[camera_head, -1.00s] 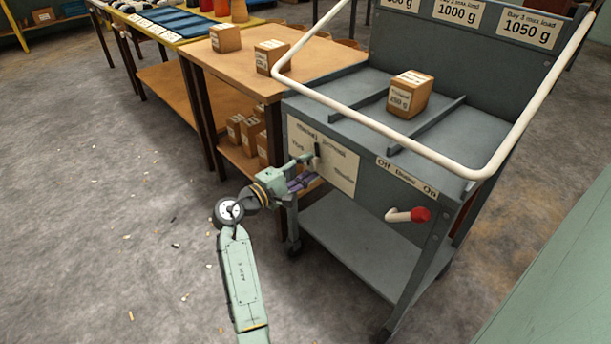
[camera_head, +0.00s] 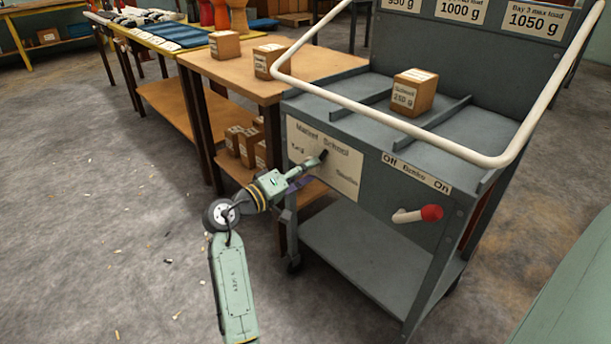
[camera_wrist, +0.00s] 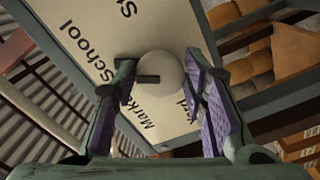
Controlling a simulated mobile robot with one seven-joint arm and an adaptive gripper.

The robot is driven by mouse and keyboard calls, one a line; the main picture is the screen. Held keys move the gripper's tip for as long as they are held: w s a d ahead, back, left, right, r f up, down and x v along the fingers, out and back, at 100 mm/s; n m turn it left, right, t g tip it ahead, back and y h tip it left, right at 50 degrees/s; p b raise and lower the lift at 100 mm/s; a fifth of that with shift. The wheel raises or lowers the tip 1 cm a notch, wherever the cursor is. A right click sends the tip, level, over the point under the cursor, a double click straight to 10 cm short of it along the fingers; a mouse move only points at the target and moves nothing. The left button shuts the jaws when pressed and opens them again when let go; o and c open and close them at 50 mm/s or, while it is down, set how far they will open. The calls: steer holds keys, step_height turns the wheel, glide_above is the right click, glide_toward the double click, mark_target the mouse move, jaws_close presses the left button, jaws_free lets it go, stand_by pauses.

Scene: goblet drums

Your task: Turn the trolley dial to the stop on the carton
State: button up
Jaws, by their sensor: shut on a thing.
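The trolley dial is a pale round knob (camera_wrist: 165,72) with a dark pointer, on the cream label plate (camera_head: 342,180) of the grey trolley. In the head view the dark pointer (camera_head: 324,154) leans up and right, towards the word School. The plate also reads Market at upper left; the two lower words are hard to read. My gripper (camera_head: 316,163) is at the dial, and in the wrist view its fingers (camera_wrist: 162,84) are on either side of the knob, shut on it. The carton (camera_head: 413,94) on the trolley's top bears a label that appears to read School, 250 g.
A red-tipped lever (camera_head: 431,212) juts out below an Off/On strip, right of the plate. A white rail (camera_head: 452,148) runs round the trolley top. A wooden table (camera_head: 250,77) with cartons stands left of the trolley.

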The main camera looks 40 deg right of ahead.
stand_by(0.5)
steer(key=o, duration=1.2)
steer(key=shift+c, duration=0.2)
steer(key=s+a, duration=0.1)
steer(key=a, duration=1.1)
